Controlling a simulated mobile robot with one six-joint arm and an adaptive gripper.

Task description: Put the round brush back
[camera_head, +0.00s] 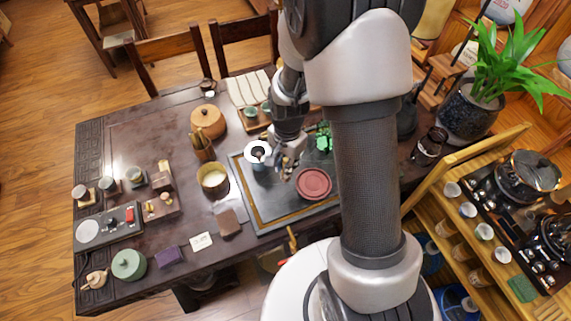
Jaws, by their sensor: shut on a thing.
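My gripper (287,172) is low over the dark tea tray (261,218), in front of my arm. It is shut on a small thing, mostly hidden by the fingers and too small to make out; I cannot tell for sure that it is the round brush. Just left of the gripper is a white ring with a dark centre (257,151), above a small bluish body; I cannot tell whether the gripper touches it. A holder with upright wooden tools (203,147) stands left of the tray.
A yellowish bowl (213,178) and a round wooden box (208,121) stand to the left. A green ornament (323,137) stands behind. My arm hides the table's right part.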

